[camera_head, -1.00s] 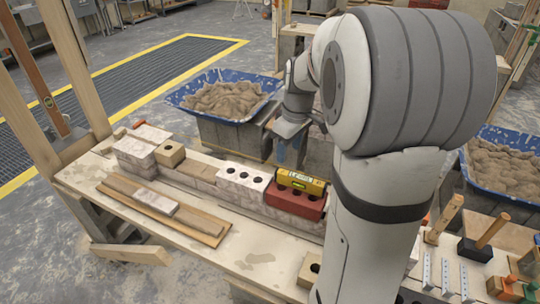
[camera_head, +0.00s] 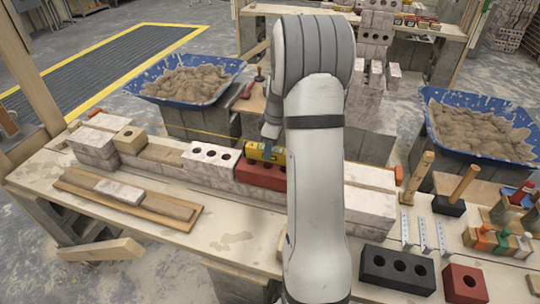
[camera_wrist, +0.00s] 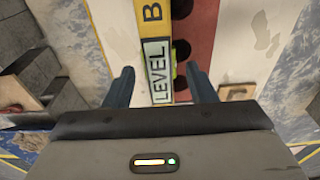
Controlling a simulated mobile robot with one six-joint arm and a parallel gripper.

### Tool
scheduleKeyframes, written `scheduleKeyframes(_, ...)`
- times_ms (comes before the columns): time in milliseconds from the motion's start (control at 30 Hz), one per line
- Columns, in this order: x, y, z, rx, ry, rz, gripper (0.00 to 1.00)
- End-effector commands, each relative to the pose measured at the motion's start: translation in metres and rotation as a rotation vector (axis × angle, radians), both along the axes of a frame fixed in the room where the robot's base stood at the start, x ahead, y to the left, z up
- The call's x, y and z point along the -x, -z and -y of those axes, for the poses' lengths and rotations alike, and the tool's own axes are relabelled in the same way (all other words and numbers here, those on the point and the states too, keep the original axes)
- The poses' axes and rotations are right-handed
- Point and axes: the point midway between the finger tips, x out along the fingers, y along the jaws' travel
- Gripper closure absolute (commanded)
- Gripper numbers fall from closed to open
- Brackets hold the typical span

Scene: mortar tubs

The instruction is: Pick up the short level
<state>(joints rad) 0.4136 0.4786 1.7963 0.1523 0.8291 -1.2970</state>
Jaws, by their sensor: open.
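The short level is a yellow bar (camera_head: 266,151) lying on a red brick with holes (camera_head: 258,174) in the row of bricks on the bench. In the wrist view the level (camera_wrist: 155,14) runs up the picture, with the word LEVEL on a pale label and a dark B on yellow. My gripper (camera_wrist: 160,84) is open and empty, with one blue finger on each side of the level. I cannot tell how high the fingers are above it. In the head view my arm hides the level's right end and most of my gripper.
A white brick with holes (camera_head: 211,158) stands left of the red one. A mortar tub (camera_head: 192,84) is behind the row, another (camera_head: 478,124) to the right. Mallets (camera_head: 462,188), metal strips (camera_head: 424,232) and a black brick (camera_head: 398,268) are at the right.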

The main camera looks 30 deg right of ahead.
Motion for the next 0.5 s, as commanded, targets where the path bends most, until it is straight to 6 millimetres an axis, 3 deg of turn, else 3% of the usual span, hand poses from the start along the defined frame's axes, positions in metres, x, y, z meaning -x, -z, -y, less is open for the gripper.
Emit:
scheduleKeyframes(133,-0.0016,0.0150,-0.0014,-0.001,0.000,-0.001,0.49)
scheduleKeyframes(367,-0.0019,0.0163,-0.0016,0.001,0.000,0.001,0.49)
scheduleKeyframes(500,-0.0020,0.0161,-0.0016,0.000,0.000,0.001,0.59)
